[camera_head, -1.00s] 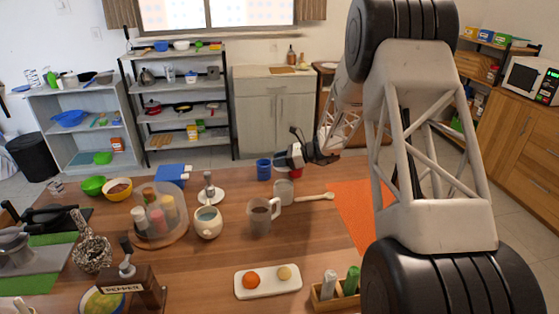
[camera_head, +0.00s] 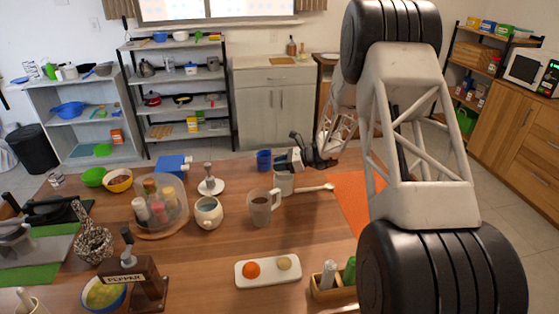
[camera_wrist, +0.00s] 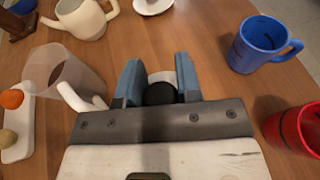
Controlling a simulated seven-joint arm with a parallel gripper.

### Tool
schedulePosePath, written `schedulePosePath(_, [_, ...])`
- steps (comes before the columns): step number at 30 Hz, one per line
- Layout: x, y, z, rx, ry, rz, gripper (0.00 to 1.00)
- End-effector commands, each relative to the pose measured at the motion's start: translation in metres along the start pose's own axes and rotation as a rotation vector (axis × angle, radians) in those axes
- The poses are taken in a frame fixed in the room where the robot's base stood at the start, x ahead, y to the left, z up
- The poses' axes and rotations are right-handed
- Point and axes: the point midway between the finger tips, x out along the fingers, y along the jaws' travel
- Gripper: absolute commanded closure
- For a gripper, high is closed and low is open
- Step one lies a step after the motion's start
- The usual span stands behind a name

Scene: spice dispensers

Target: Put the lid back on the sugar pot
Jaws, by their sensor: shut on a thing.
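My gripper (camera_head: 286,166) is at the back of the table, directly above a pale, cloudy pot (camera_head: 284,184), which I take to be the sugar pot. In the wrist view its two blue fingers (camera_wrist: 159,82) are closed on a dark round piece (camera_wrist: 160,94), which looks like the knob of the lid. A white surface (camera_wrist: 160,76) shows just beyond it, between the fingers. I cannot tell whether this white is lid or pot, or whether the lid touches the pot's rim. The pot's mouth is hidden by the gripper.
A glass mug (camera_head: 263,209) with brown contents stands close by at the front left. A blue mug (camera_head: 264,160) stands behind, and a red mug (camera_wrist: 298,126) stands beside the gripper. A wooden spoon (camera_head: 315,188) lies to the right.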

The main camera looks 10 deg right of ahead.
Motion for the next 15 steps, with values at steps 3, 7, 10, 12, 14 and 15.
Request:
schedulePosePath(3, [0.002, 0.0, -0.006, 0.001, 0.0, 0.0, 0.91])
schedulePosePath(7, [0.004, 0.0, -0.011, 0.001, 0.0, 0.0, 0.91])
schedulePosePath(10, [0.004, 0.0, -0.013, 0.002, 0.0, 0.0, 0.91])
schedulePosePath(12, [0.004, 0.0, -0.014, 0.002, 0.0, 0.0, 0.91])
schedulePosePath(14, [0.004, 0.0, -0.014, 0.001, 0.0, 0.0, 0.91])
schedulePosePath(15, [0.005, 0.0, -0.014, 0.001, 0.0, 0.0, 0.91])
